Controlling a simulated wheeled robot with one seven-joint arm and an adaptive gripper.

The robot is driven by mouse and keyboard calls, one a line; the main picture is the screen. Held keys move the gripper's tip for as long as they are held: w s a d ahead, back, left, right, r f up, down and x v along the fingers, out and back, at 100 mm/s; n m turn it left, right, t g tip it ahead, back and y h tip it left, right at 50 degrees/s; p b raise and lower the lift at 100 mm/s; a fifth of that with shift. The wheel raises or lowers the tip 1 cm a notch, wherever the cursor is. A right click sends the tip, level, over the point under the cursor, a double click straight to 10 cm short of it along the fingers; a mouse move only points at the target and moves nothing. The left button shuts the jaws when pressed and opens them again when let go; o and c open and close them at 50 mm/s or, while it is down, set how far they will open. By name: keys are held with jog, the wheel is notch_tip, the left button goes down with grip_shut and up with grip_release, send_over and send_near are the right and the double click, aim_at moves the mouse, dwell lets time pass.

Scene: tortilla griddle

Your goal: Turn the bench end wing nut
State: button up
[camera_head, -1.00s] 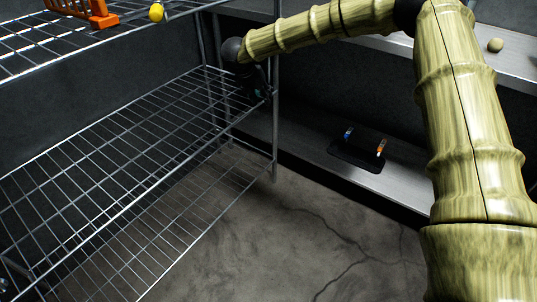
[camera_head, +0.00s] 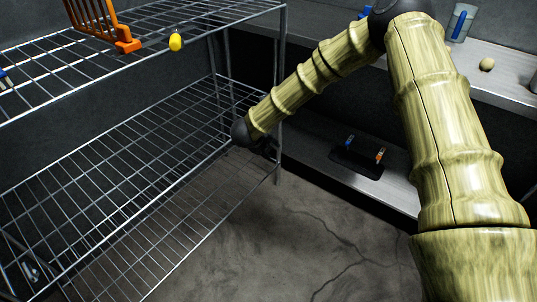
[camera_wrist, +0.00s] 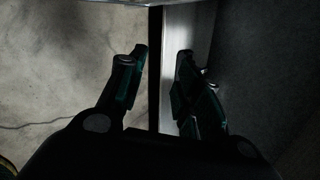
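My gripper (camera_wrist: 161,54) is open in the wrist view, with a clear gap between its two dark fingers and nothing held. Past the gap are the floor and the edge of a metal bench ledge (camera_wrist: 177,40). A small shiny metal piece (camera_wrist: 213,86) shows just right of the right finger, apart from the gap; I cannot tell whether it is the wing nut. In the head view the hand is mostly hidden behind my arm's dark wrist joint, by the wire rack's right post. I make out no wing nut there.
A wire rack (camera_head: 120,150) fills the left, with an orange rack (camera_head: 100,22) and a yellow thing (camera_head: 176,42) up top. A low metal bench (camera_head: 310,160) holds a black mat (camera_head: 352,163) with blue and orange-tipped pieces. Open floor (camera_head: 300,235) lies in front.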

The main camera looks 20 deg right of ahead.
jog(key=shift+s+a+f+n+t+p, duration=0.2)
jog(key=shift+s+f+n+p, duration=0.3)
jog(key=shift+s+n, duration=0.45)
jog(key=shift+s+a+f+n+t+p, duration=0.1)
jog(key=shift+s+a+f+n+p, duration=0.15)
jog(key=shift+s+f+n, duration=0.55)
jog(key=shift+r, duration=0.1)
